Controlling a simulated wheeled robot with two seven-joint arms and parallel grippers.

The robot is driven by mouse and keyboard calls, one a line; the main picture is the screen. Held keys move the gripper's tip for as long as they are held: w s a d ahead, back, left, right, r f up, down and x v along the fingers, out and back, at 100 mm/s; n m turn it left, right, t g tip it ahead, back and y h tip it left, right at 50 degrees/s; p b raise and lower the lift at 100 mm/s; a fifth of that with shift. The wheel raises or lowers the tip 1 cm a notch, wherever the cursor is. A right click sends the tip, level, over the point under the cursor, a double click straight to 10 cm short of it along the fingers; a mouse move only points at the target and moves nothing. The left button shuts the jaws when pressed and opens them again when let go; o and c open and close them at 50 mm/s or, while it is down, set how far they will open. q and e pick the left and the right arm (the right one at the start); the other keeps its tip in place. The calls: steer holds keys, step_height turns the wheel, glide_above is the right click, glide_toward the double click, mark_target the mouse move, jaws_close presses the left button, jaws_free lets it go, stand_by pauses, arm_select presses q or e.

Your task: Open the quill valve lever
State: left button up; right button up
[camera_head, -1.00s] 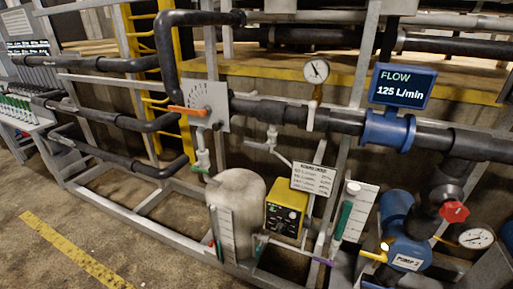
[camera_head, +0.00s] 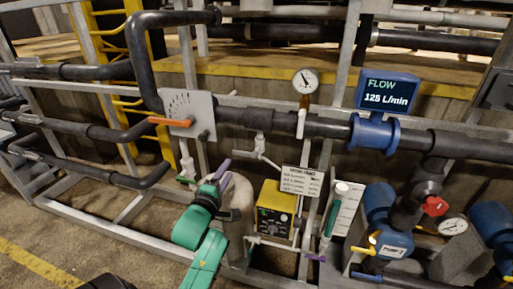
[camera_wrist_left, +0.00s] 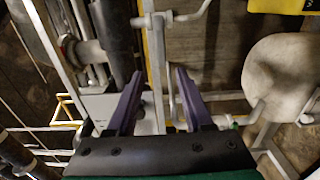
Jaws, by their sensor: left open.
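No label marks a quill valve lever, so I cannot tell which handle it is. A small purple lever (camera_head: 316,258) sits low, right of the yellow dosing pump (camera_head: 276,210). A long orange lever (camera_head: 170,122) lies level across a grey scale plate (camera_head: 192,114) on the upper pipe. A white handle (camera_head: 300,123) hangs below the pressure gauge. My left gripper (camera_head: 224,172) has purple fingers, open and empty, in front of the pale tank, left of the pump and below the orange lever. In the left wrist view, the open fingers (camera_wrist_left: 158,80) hold nothing. My right gripper is not in view.
The pale tank (camera_head: 240,200) is partly hidden by my left arm; it shows in the left wrist view (camera_wrist_left: 285,75). Right stand a graduated column (camera_head: 346,210), a blue pump (camera_head: 385,238) and a red valve handle (camera_head: 434,206). Black pipes and grey frame bars surround the gripper.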

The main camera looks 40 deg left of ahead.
mark_target(240, 152)
arm_select(q)
steer(key=p+x, duration=0.1)
steer(key=x, duration=1.3)
steer(key=shift+w+f, duration=0.1)
steer(key=shift+w, duration=0.1)
steer(key=shift+s, duration=0.1)
jaws_close()
steer(key=shift+f, duration=0.1)
stand_by(0.4)
